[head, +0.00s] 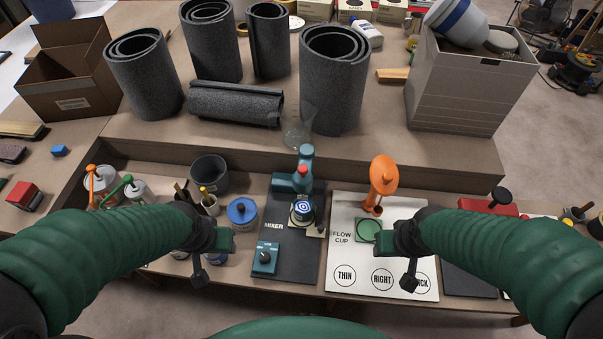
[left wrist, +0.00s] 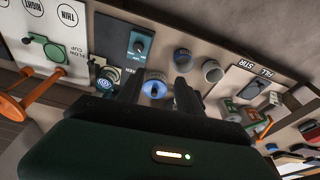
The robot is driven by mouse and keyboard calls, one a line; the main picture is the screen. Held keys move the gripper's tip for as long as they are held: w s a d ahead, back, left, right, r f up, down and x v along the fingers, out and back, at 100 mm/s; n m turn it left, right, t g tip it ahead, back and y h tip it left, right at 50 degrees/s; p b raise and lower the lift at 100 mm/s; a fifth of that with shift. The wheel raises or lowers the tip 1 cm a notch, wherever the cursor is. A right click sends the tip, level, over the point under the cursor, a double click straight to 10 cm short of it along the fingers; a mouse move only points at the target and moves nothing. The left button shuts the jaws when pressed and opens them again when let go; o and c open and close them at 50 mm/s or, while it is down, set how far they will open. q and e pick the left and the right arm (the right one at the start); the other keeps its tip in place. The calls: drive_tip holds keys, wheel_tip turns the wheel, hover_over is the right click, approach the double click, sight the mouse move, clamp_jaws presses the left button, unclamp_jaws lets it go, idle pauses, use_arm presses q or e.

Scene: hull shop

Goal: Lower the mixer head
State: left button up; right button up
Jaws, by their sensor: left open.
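The teal mixer (head: 306,155) stands on a dark board (head: 290,265) labelled MIXER, its upper part rising at the back with a red knob (head: 303,170). A small can with a blue-and-white swirl (head: 303,209) sits in front of it; the swirl also shows in the left wrist view (left wrist: 104,85). A teal control box with a dial (head: 265,258) is at the board's front. My left gripper (head: 210,262) is open, left of the board; in the left wrist view its dark fingers (left wrist: 157,95) appear either side of a blue-lidded can. My right gripper (head: 407,262) hangs over the flow-cup board.
The blue-lidded can (head: 242,212) stands left of the mixer, near a dark pot (head: 209,172) and a brush cup (head: 207,202). The white flow-cup board (head: 345,250) with an orange stand (head: 383,180) is on the right. A glass flask (head: 298,130) stands on the ledge behind.

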use_arm(q)
drive_tip(key=w+f+m+t, duration=0.3)
drive_tip(key=w+f, duration=0.2)
drive_tip(key=w, duration=0.2)
drive_tip(key=m+t+h+b, duration=0.3)
drive_tip(key=t+h+b, duration=0.5)
drive_tip(key=t+b, duration=0.2)
approach(300, 173)
drive_tip(key=f, duration=0.2)
drive_tip(key=w, duration=0.1)
drive_tip(key=w+d+r+p, duration=0.1)
drive_tip(key=w, duration=0.1)
drive_tip(key=w+d, duration=0.1)
drive_tip(key=shift+w+d+r+p, duration=0.2)
drive_tip(key=shift+r+p, duration=0.15)
drive_tip(key=x, duration=0.6)
drive_tip(key=shift+w+d, duration=0.1)
drive_tip(key=shift+w, duration=0.15)
drive_tip(key=shift+c, duration=0.4)
